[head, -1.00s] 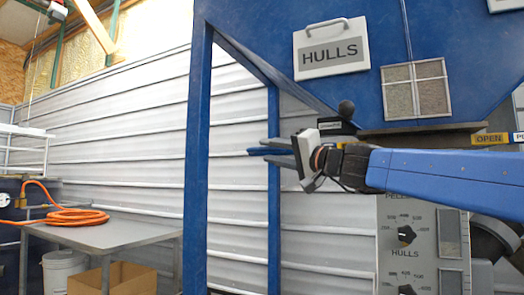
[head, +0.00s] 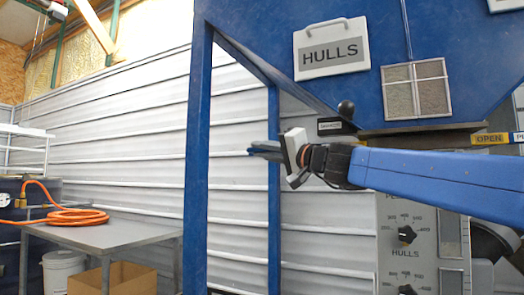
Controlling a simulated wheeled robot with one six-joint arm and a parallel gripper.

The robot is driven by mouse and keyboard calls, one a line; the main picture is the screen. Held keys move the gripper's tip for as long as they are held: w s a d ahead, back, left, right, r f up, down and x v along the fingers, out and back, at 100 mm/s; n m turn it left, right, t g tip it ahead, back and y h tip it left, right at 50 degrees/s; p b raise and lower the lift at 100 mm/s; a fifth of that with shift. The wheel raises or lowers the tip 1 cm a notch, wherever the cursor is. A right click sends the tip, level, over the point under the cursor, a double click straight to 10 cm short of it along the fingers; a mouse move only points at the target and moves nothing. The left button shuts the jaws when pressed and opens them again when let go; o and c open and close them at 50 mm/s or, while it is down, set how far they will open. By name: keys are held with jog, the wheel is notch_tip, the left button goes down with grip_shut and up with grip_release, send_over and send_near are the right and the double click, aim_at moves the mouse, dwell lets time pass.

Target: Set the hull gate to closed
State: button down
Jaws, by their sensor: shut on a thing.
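The blue hopper (head: 375,85) carries a HULLS sign (head: 332,49). A dark horizontal plate (head: 425,128) runs under its mouth. A round black knob (head: 346,108) stands above a small dark label plate (head: 337,127) at the hopper's lower left. A yellow OPEN label (head: 489,139) shows at the right. My gripper (head: 262,150) points left, below and left of the knob and apart from it in the picture. Its fingers are together, in front of a blue post. What lies between them cannot be made out. My arm hides part of the area under the plate.
Blue frame posts (head: 198,170) stand left of the hopper. A grey panel with dials (head: 407,235) is below my arm. A metal table (head: 110,236) with an orange hose (head: 70,216) is at the left, with a cardboard box (head: 115,278) and a white bucket (head: 62,270) below.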

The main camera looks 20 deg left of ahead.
jog(key=d, duration=0.7)
jog(key=shift+s, duration=0.3)
jog(key=shift+d, duration=0.1)
jog(key=c, duration=1.8)
grip_release()
jog(key=shift+d, duration=0.15)
jog(key=shift+o, duration=0.2)
jog(key=v, duration=1.7)
jog(key=shift+d, duration=0.2)
jog(key=shift+s+f, duration=0.1)
jog(key=shift+f, duration=0.1)
